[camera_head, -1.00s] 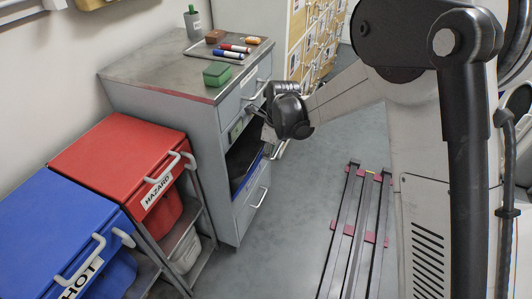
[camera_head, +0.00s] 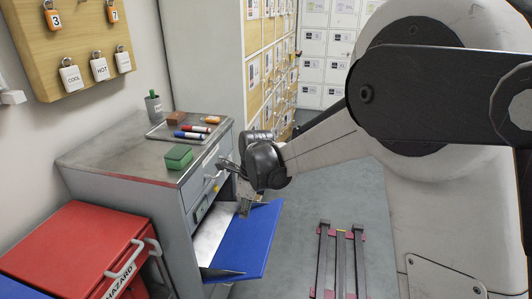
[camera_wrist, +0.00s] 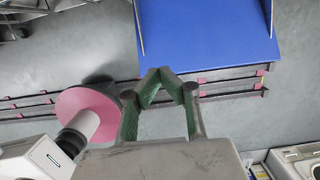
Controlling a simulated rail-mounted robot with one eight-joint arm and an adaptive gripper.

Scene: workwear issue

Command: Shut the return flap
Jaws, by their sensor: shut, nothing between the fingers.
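The return flap is a blue panel (camera_head: 245,243) on the front of the grey cabinet (camera_head: 85,185). It stands open, sticking out from the cabinet front below the drawers, with the pale inside of the opening showing behind it. In the wrist view the blue flap (camera_wrist: 205,35) fills the upper right, beyond my fingertips. My gripper (camera_head: 243,208) is at the cabinet front, above the flap in the head view. In the wrist view its green-padded fingers (camera_wrist: 165,72) meet at the tips, with nothing between them. I cannot tell whether they touch the flap.
A red hazard bin (camera_head: 75,250) stands left of the cabinet. A tray (camera_head: 185,130) with markers and a green box (camera_head: 179,156) are on the cabinet top. Floor rails (camera_head: 340,260) lie to the right, with open floor around them. Lockers (camera_head: 215,60) stand behind.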

